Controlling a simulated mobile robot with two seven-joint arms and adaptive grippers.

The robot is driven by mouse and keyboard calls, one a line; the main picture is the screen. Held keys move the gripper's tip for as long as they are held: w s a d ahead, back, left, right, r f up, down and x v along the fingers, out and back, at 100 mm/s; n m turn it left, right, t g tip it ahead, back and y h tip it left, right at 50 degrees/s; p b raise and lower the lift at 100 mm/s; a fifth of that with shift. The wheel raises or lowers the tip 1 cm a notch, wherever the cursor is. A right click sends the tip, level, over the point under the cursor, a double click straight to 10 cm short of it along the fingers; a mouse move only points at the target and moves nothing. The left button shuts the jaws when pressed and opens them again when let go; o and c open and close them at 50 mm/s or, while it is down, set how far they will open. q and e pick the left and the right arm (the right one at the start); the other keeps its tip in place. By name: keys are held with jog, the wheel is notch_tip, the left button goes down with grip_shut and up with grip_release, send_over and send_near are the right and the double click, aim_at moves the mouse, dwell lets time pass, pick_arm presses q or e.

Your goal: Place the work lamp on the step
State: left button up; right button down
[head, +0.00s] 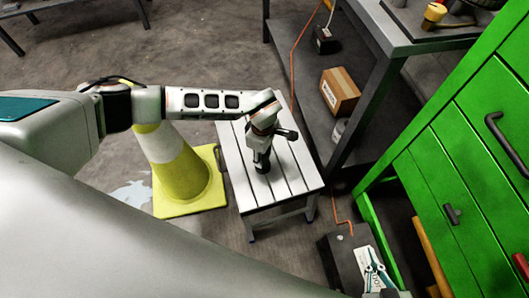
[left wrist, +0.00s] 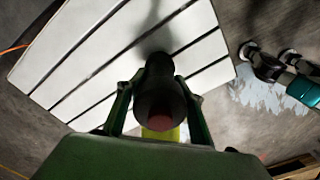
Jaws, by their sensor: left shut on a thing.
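The step (head: 239,178) is a small slatted white-grey stool in the middle of the head view; its slats also fill much of the left wrist view (left wrist: 95,60). My left gripper (head: 262,160) is over the step, pointing down. In the left wrist view its fingers (left wrist: 158,100) are shut on a dark rounded thing with a reddish end, taken to be the work lamp (left wrist: 158,88). The lamp is mostly hidden by the gripper in the head view. I cannot tell whether it touches the slats.
A yellow and white cone (head: 180,175) stands close left of the step. A shelf unit with a cardboard box (head: 340,91) is to the right. Green drawers (head: 455,185) stand further right. A dark case (head: 345,258) lies in front.

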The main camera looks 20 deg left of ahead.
pick_arm(q)
jog(key=shift+w+r, duration=0.15)
jog(key=shift+r, duration=0.05)
jog(key=shift+f, duration=0.15)
pick_arm(e)
jog(key=shift+w+r, duration=0.25)
jog(key=shift+r, duration=0.1)
pick_arm(q)
jog(key=o, duration=1.4)
pick_arm(e)
jog(key=shift+f, duration=0.2)
jog(key=shift+s, duration=0.1)
